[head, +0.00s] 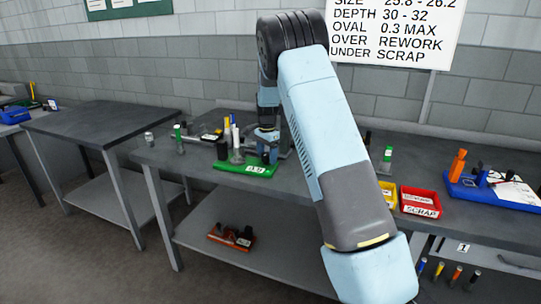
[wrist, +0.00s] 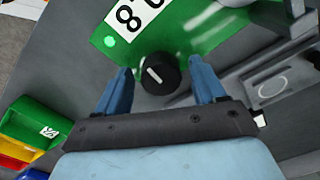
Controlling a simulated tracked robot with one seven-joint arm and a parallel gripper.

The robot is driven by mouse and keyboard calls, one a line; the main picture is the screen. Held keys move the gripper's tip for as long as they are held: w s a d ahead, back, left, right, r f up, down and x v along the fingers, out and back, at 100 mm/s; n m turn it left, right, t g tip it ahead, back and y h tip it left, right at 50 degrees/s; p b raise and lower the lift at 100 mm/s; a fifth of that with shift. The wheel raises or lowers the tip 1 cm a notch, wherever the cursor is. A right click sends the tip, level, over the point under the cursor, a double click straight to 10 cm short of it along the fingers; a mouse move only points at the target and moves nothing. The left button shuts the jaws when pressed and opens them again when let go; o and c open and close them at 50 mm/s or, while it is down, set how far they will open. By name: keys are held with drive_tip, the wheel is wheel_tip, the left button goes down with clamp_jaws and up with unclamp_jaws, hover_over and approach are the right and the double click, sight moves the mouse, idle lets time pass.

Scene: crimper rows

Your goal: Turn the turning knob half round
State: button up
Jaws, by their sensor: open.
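The turning knob (wrist: 158,74) is round and black with a white pointer line, seen from above in the wrist view. It sits by the edge of a green base (wrist: 187,34) with a white number label; the base also shows on the bench in the head view (head: 228,166). The pointer line slants toward the upper left. My gripper (wrist: 161,67) is open, with one blue finger on each side of the knob and gaps showing between fingers and knob. In the head view I cannot clearly make out the knob or the fingertips.
A grey fixture (wrist: 272,88) with a circle mark lies close right of the right finger. Cylinders and a pen-like tool stand around the green base. A red SCRAP bin (head: 420,203) and a blue tray (head: 490,192) are farther right on the bench.

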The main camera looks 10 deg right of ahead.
sight(267, 154)
wheel_tip(267, 154, up, 14)
drive_tip(key=shift+f, duration=0.2)
idle(0.4)
drive_tip(key=shift+s, duration=0.1)
idle(0.4)
